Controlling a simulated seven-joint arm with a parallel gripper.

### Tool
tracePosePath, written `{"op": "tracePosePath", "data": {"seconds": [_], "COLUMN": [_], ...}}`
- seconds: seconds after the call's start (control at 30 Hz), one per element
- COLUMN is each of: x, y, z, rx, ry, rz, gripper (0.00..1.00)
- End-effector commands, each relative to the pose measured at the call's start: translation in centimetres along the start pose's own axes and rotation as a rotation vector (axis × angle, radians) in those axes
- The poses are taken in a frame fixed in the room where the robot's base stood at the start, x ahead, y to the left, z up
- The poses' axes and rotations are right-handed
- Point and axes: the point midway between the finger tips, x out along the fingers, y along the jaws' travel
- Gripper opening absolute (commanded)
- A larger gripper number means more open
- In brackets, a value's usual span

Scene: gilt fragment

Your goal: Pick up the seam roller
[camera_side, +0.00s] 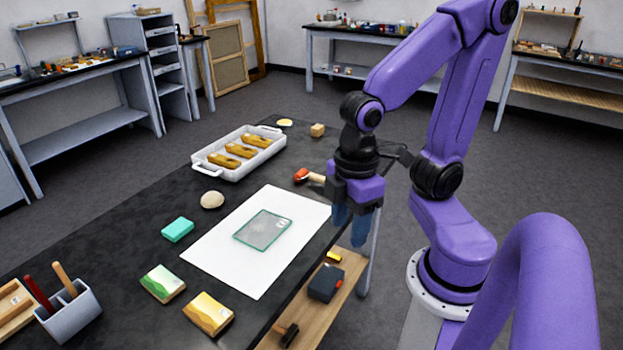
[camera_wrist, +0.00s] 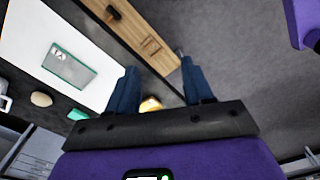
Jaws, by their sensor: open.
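The seam roller (camera_side: 302,175), with a red head and a pale wooden handle, lies on the black table near its right edge, beyond the white sheet. My gripper partly covers its handle end in the side view. My gripper (camera_side: 350,226) points down with its blue fingers apart and empty, in front of the roller near the table edge. In the wrist view my open fingers (camera_wrist: 158,82) spread over the table edge. A small wooden-coloured piece (camera_wrist: 150,104) shows between them, partly hidden; I cannot tell whether it is the roller's handle.
A glass plate (camera_side: 263,230) lies on the white sheet (camera_side: 210,261). A tray (camera_side: 198,166) of gilt pieces, a wooden block (camera_side: 317,130), a round stone (camera_side: 212,200), a green block (camera_side: 177,229) and two packets share the table (camera_side: 110,260). A lower shelf (camera_side: 300,312) holds tools.

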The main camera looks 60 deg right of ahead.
Motion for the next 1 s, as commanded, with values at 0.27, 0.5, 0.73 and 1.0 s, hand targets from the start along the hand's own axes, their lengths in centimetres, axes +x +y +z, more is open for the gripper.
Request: {"op": "tracePosePath", "data": {"seconds": [0.27,0.5,0.73,1.0], "x": [-1.0,-1.4,-1.2,-0.5], "y": [8.4,17.6,26.7,36.1], "z": [-4.1,-4.5,-1.4,6.6], "rx": [0.234,0.433,0.625,0.849], "ry": [-0.008,-0.014,-0.019,-0.024], "rz": [0.008,0.013,0.015,0.015], "gripper": [0.51,0.51,0.51,0.51]}}
